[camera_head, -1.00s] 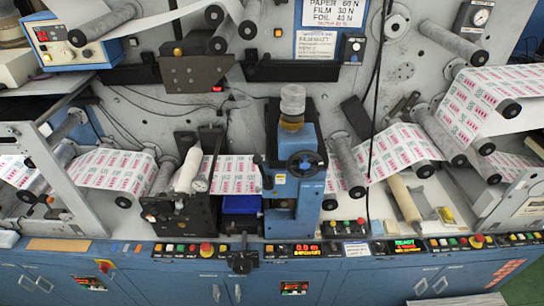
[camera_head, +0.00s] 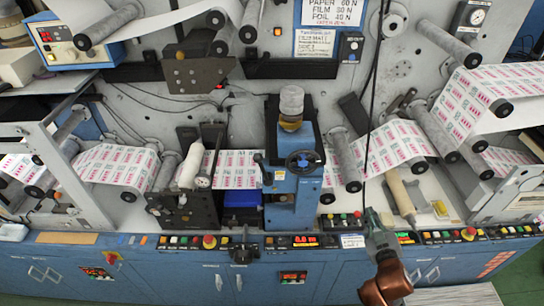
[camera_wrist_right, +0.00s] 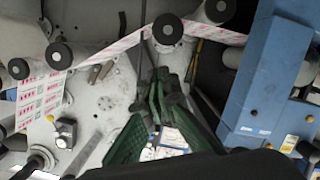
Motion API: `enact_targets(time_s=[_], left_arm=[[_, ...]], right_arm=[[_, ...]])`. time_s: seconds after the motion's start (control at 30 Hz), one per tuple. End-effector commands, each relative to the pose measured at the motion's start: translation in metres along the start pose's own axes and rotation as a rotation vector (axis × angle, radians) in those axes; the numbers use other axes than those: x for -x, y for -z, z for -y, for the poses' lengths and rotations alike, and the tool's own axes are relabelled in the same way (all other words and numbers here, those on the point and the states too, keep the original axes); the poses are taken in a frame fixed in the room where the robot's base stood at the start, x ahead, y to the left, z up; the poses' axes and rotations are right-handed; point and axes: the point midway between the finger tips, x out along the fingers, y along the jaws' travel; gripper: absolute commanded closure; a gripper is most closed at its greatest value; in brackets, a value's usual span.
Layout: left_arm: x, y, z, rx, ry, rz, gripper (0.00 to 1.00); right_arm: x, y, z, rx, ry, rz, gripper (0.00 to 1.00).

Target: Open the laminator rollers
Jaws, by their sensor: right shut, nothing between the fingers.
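A black unit (camera_head: 185,212) with a pale roller (camera_head: 189,166) and a round gauge stands left of centre; it may hold the laminator rollers, but I cannot tell. Right of it stands a blue unit (camera_head: 293,200) with a black handwheel (camera_head: 305,162). Whether any rollers are apart or pressed together is too small to tell. My right gripper (camera_head: 371,214) is low, right of the blue unit, in front of the button panels. It is shut and empty. Its dark green fingers also show in the right wrist view (camera_wrist_right: 160,92). My left gripper is not in view.
A printed label web (camera_head: 395,147) runs across the machine over several grey rollers. A cream roller (camera_head: 401,190) leans on the deck behind my right gripper. A black cable (camera_head: 367,110) hangs at centre right. Blue cabinets (camera_head: 190,275) line the front.

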Motion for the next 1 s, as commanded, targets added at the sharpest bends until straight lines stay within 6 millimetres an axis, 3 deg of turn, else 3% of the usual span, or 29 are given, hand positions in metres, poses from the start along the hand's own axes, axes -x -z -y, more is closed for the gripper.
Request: enact_targets(time_s=[0.03,0.17,0.2,0.3,0.4,0.53,0.7,1.0], left_arm=[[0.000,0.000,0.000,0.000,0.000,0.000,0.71],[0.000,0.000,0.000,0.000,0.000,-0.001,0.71],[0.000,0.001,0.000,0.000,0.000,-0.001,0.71],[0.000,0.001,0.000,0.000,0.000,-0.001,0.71],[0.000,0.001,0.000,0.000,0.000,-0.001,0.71],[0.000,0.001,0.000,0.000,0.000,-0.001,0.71],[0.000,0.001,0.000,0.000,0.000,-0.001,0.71],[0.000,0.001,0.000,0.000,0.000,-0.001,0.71]], right_arm=[[-0.009,0.042,-0.006,0.049,-0.004,-0.109,1.00],[-0.017,0.158,-0.005,0.202,0.016,-0.435,1.00],[-0.014,0.195,-0.001,0.264,0.034,-0.544,1.00],[0.006,0.276,0.022,0.451,0.112,-0.809,1.00],[0.031,0.327,0.051,0.672,0.230,-1.021,1.00],[0.055,0.346,0.076,0.963,0.404,-1.167,1.00],[0.063,0.334,0.078,1.243,0.592,-1.181,1.00],[0.063,0.320,0.069,1.373,0.692,-1.142,1.00]])
